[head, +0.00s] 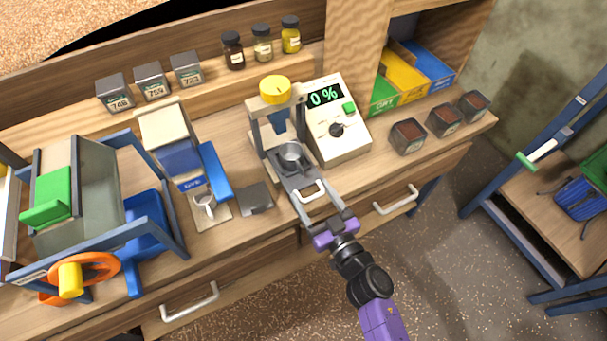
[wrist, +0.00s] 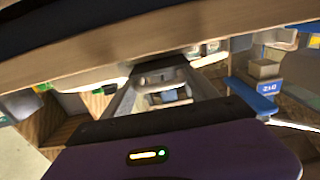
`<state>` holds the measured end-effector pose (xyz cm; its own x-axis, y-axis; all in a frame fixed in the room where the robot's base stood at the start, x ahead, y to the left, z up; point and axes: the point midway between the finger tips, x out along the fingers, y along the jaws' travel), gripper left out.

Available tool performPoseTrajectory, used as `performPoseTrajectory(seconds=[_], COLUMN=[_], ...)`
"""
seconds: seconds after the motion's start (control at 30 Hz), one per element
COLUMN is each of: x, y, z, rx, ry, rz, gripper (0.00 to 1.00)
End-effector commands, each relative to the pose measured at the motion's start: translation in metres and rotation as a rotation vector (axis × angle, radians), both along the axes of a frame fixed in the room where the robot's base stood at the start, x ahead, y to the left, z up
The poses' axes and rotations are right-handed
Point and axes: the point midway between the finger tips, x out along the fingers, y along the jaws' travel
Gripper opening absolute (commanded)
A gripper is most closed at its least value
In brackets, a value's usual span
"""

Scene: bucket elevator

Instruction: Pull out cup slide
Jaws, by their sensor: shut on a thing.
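The cup slide (head: 289,178) is a grey tray low in the press stand, jutting toward the front edge of the bench. A grey metal cup (head: 292,156) sits on it under the yellow-knobbed press (head: 276,90). A pale loop handle (head: 311,191) is at the slide's front. My gripper (head: 321,203) reaches in from the front, its two grey fingers on either side of the handle end, shut on the slide. In the wrist view, grey parts (wrist: 165,90) show between the fingers, but the exact contact is unclear.
A white meter reading 0% (head: 336,122) stands right beside the press. A dark square plate (head: 256,198) and a blue-and-white dispenser (head: 172,150) are to its left. Drawer handles (head: 395,201) stick out from the bench front. Several small dark-filled containers (head: 408,136) stand at right.

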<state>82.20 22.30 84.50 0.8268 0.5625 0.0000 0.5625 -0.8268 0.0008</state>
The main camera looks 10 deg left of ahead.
Motion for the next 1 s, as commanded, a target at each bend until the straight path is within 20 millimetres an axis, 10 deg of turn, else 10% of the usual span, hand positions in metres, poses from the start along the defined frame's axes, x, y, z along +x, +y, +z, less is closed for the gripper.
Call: performPoseTrajectory(seconds=[0.57, 0.6, 1.0], x=[-0.027, -0.027, -0.028], y=[-0.025, -0.025, -0.022], z=[0.001, 0.001, 0.001], rx=[0.0, 0.0, 0.001], ry=[0.0, 0.0, 0.001], rz=[-0.013, -0.013, -0.006], gripper=[0.0, 0.76, 0.76])
